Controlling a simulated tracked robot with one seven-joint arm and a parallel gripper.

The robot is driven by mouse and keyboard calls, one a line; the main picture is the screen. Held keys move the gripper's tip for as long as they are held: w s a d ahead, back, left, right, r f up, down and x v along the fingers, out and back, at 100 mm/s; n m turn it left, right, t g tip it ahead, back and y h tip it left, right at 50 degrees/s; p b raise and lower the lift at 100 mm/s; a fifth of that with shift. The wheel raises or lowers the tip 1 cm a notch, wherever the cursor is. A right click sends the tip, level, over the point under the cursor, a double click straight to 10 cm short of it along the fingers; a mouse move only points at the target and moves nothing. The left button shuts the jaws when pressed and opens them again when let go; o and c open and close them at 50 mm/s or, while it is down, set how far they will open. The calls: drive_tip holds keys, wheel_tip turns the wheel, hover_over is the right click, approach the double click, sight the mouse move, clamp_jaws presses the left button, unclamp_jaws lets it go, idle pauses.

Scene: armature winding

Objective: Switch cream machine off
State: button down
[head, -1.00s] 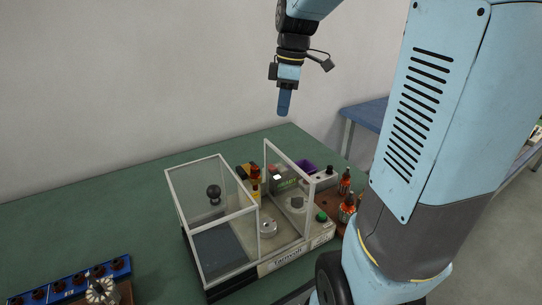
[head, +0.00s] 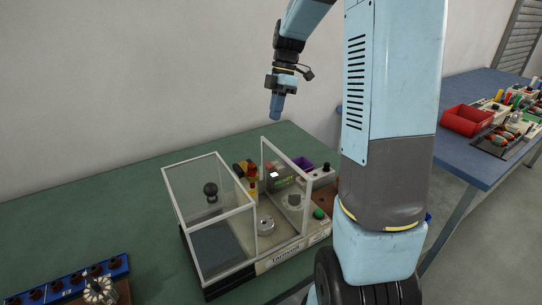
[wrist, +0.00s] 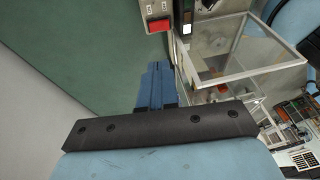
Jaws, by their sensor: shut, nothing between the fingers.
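The cream machine (head: 290,256) stands on the green table, with clear framed guards (head: 207,209) over it. It has a round metal disc (head: 266,226), a green button (head: 319,214) at its front right and a black knob (head: 326,167) at its back right. My gripper (head: 275,112) is shut and empty, pointing down, well above and behind the machine. In the wrist view, the blue fingers (wrist: 156,72) are together. A red switch-like part (wrist: 158,25) on a pale box shows beyond their tips, apart from them. I cannot read its position.
A blue rack (head: 75,280) with dark round parts lies at the front left. To the right, a blue table (head: 455,150) carries a red bin (head: 467,120) and tools. The green table (head: 90,225) is clear at the left.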

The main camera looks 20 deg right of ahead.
drive_tip(key=x, duration=1.2)
drive_tip(key=shift+s+d+f, duration=0.3)
drive_tip(key=shift+s+d, duration=0.05)
drive_tip(key=shift+s, duration=0.05)
drive_tip(key=shift+s+f, duration=0.2)
drive_tip(key=shift+f, duration=0.35)
drive_tip(key=shift+d, duration=0.1)
